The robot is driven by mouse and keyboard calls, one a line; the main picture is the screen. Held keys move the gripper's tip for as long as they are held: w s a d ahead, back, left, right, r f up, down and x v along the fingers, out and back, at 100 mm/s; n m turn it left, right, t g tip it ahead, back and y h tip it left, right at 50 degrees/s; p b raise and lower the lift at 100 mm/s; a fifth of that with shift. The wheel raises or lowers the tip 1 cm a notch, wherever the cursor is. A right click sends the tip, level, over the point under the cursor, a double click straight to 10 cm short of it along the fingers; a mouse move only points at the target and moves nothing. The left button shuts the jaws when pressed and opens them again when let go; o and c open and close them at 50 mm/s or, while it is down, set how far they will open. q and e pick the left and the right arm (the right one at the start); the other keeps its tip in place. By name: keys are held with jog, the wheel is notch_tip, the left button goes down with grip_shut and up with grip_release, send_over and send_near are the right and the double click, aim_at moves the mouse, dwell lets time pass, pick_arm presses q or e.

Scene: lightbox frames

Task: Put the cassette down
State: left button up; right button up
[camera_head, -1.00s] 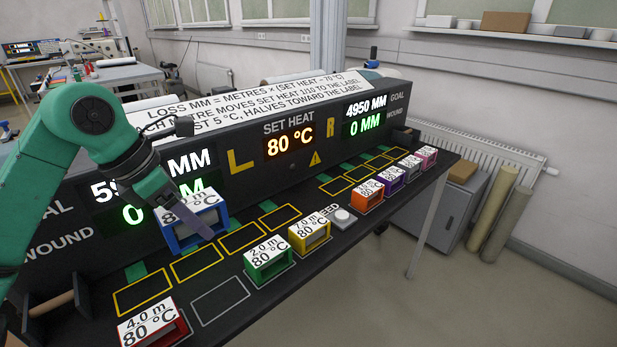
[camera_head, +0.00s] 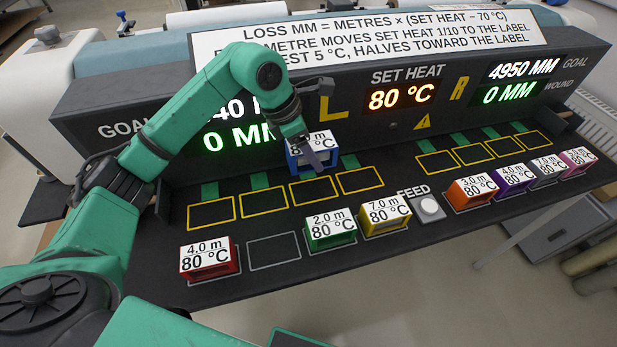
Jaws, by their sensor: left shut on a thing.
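My left gripper (camera_head: 314,157) is shut on the blue cassette (camera_head: 296,159), whose label is partly hidden by the fingers but ends in 80 °C. The cassette appears upright, just behind the third and fourth yellow-outlined slots on the left side; I cannot tell whether it touches the board. The four left yellow slots, including the third (camera_head: 316,192) and fourth (camera_head: 361,181), look empty. A grey-outlined place (camera_head: 273,251) in the front row is empty, between the red cassette (camera_head: 209,261) and the green cassette (camera_head: 331,229). My right gripper is out of view.
A yellow cassette (camera_head: 385,215) stands beside the FEED button (camera_head: 429,207). Orange (camera_head: 472,193), purple (camera_head: 513,178), grey (camera_head: 549,170) and pink (camera_head: 578,162) cassettes stand at right. The right yellow slots (camera_head: 437,162) are empty. The upright display panel (camera_head: 345,100) bounds the back.

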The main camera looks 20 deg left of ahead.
pick_arm(q)
send_over(318, 189)
jog(key=s+a, duration=0.1)
notch_tip(318, 189, down, 6)
jog(key=r, duration=0.1)
jog(key=f, duration=0.1)
jog(key=f+p, duration=0.1)
jog(key=f, duration=0.1)
jog(key=shift+w+f, duration=0.15)
jog(key=shift+w, duration=0.1)
jog(key=f, duration=0.1)
jog(key=f+p, duration=0.1)
jog(key=shift+s+a+f, duration=0.1)
jog(key=shift+s+f, duration=0.15)
jog(key=shift+f, duration=0.45)
jog(key=shift+w+f, duration=0.1)
jog(key=shift+w, duration=0.05)
jog(key=shift+f, duration=0.15)
jog(key=o, duration=1.5)
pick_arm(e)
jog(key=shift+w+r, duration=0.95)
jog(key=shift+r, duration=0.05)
